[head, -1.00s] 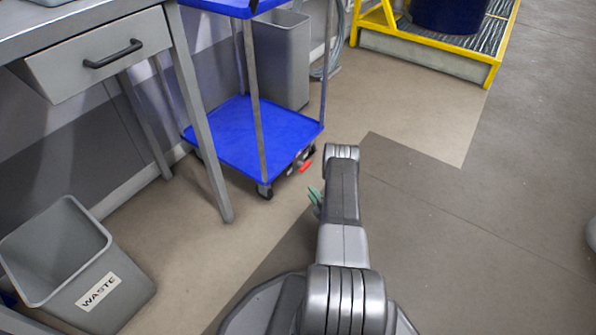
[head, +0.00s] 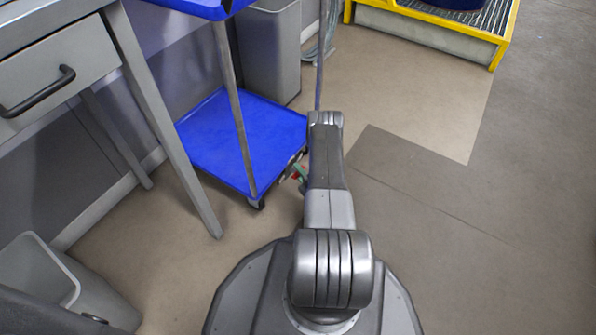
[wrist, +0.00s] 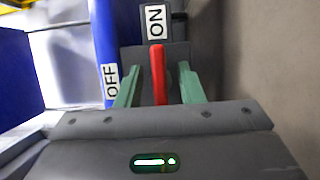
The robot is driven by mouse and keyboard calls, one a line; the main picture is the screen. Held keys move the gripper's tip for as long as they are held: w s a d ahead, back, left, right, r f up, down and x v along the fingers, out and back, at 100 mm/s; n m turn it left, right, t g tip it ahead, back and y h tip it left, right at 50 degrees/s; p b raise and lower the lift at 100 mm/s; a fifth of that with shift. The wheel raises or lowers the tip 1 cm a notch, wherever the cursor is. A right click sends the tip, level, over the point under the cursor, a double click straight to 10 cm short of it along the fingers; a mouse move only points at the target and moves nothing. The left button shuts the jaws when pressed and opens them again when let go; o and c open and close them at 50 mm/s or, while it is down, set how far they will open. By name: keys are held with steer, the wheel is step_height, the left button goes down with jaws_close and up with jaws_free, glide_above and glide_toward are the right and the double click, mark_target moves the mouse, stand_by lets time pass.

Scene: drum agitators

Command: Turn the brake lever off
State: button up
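The red brake lever (wrist: 158,84) stands upright in the wrist view, with its tip just below the ON label (wrist: 156,21). The OFF label (wrist: 111,82) is to its left on a blue post. My gripper (wrist: 160,69) is open, with one green finger on each side of the lever. Gaps show between the lever and both fingers. In the head view, a green finger (head: 301,173) shows low beside the near right corner of the blue cart (head: 225,140). My arm hides most of the gripper there.
A grey desk with a drawer (head: 50,85) stands at the left, its leg close to the cart. A grey waste bin (head: 95,290) is at the lower left. A yellow-framed platform (head: 430,35) is at the back. The floor at right is clear.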

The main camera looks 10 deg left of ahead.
jaws_close()
steer(key=shift+m, duration=0.4)
steer(key=m+g+h, duration=0.1)
steer(key=m, duration=0.2)
steer(key=m+g, duration=0.2)
steer(key=m, duration=0.1)
steer(key=shift+m, duration=0.4)
steer(key=m+g, duration=0.2)
steer(key=m, duration=0.1)
steer(key=m+g, duration=0.2)
steer(key=shift+m, duration=0.4)
stand_by(0.4)
